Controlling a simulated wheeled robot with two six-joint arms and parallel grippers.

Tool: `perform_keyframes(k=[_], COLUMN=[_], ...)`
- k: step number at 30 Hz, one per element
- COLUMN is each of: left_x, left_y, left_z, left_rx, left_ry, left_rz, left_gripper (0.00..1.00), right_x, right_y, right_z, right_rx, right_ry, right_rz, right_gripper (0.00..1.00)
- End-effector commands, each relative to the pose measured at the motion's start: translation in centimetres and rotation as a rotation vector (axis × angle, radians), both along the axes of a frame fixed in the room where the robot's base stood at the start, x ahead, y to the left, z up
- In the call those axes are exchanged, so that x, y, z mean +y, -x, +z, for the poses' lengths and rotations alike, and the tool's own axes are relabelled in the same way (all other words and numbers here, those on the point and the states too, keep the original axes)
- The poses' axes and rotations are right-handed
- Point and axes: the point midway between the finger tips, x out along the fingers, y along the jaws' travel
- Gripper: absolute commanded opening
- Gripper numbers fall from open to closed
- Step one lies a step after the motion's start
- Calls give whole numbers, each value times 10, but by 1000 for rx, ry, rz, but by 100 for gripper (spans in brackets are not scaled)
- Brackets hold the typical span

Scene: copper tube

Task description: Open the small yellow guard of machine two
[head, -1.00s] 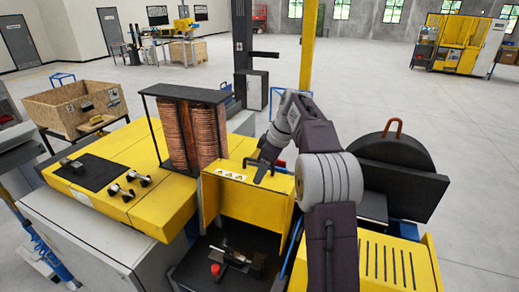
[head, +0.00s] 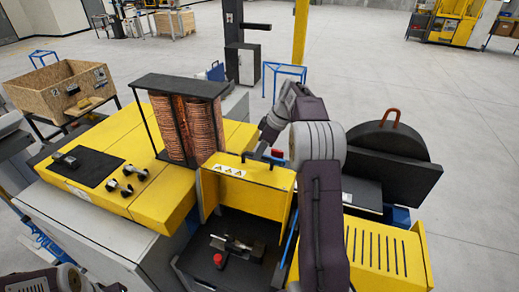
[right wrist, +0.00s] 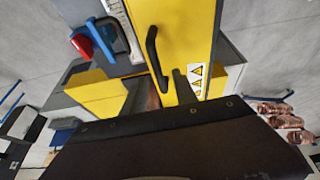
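The small yellow guard (head: 248,192) has white warning labels and stands upright at the back of a dark machine bay in the head view. A black handle (head: 264,158) is at its top edge. In the right wrist view the guard (right wrist: 182,25) fills the upper middle, with its curved black handle (right wrist: 154,55). My right gripper (head: 265,146) is at the guard's top edge, close to the handle, its fingers mostly hidden. In the right wrist view a dark finger (right wrist: 182,86) lies beside the handle's end; contact is unclear. My left arm shows at the bottom left corner, its fingers unclear.
The bay holds a metal fixture (head: 232,244) and a red button (head: 219,260). Copper coils (head: 187,125) stand in a black frame left of the guard. A black rounded housing (head: 390,155) and a slotted yellow cover (head: 385,255) are on the right.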

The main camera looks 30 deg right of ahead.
Motion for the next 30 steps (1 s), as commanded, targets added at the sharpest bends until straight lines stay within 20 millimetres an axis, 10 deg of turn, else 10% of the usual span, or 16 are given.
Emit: perform_keyframes(k=[12,16,30], left_x=[0,0,0], left_y=[0,0,0], left_z=[7,7,7], left_rx=[0,0,0], left_ry=[0,0,0], left_rz=[0,0,0], left_gripper=[36,36,36], right_x=[4,4,4], right_y=[-5,-5,-5], right_z=[-16,-15,-16], right_rx=[-1,-1,1], right_ry=[-1,-1,-1], right_rz=[-1,-1,-1], right_gripper=[34,0,0])
